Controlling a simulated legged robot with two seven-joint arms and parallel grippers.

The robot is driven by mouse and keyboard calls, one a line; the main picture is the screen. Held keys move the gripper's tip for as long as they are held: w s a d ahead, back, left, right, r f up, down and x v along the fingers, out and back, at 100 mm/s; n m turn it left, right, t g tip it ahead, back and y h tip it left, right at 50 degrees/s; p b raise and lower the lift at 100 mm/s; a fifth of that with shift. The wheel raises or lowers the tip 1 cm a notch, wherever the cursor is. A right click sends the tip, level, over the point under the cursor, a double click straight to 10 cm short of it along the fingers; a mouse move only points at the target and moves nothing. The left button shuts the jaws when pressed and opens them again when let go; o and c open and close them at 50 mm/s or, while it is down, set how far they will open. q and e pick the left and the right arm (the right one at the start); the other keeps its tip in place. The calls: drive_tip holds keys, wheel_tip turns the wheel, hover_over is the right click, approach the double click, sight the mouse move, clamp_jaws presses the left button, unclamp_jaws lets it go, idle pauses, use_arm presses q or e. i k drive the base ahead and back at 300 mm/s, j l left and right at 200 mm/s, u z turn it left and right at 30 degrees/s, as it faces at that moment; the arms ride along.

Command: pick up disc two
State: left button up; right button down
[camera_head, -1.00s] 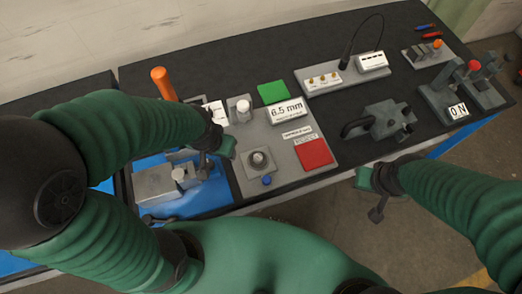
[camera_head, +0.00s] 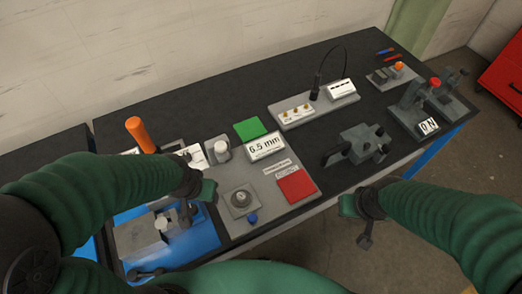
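No part in view is clearly marked as disc two. A round grey metal piece (camera_head: 241,199) sits on the grey plate (camera_head: 262,184), with a small blue knob (camera_head: 251,219) in front of it. A white-topped cylinder (camera_head: 221,152) stands farther back. My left gripper (camera_head: 188,214) hangs over the right part of the blue mat (camera_head: 197,243), left of the round piece. Its fingers are small and partly hidden by the wrist, and I see nothing clearly held. My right gripper (camera_head: 365,240) hangs off the table's front edge, apart from everything; its opening cannot be made out.
A green square (camera_head: 250,129) and a red square (camera_head: 297,186) lie by a "6.5 mm" display (camera_head: 265,146). A grey clamp-like device (camera_head: 359,145) is at right, beyond it a "0 N" display (camera_head: 428,126). An orange handle (camera_head: 140,134) rises at left.

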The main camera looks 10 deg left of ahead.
sight(241, 198)
drive_tip(key=i+l, duration=0.1)
drive_tip(key=l, duration=0.25)
drive_tip(key=i+l, duration=0.15)
drive_tip(key=l, duration=0.15)
drive_tip(key=l+u, duration=0.15)
drive_tip(key=u, duration=0.3)
drive_tip(key=l+u, duration=0.2)
drive_tip(key=u, duration=0.25)
drive_tip(key=l+u, duration=0.2)
drive_tip(key=u, duration=0.2)
drive_tip(key=l+u, duration=0.15)
drive_tip(key=u, duration=1.35)
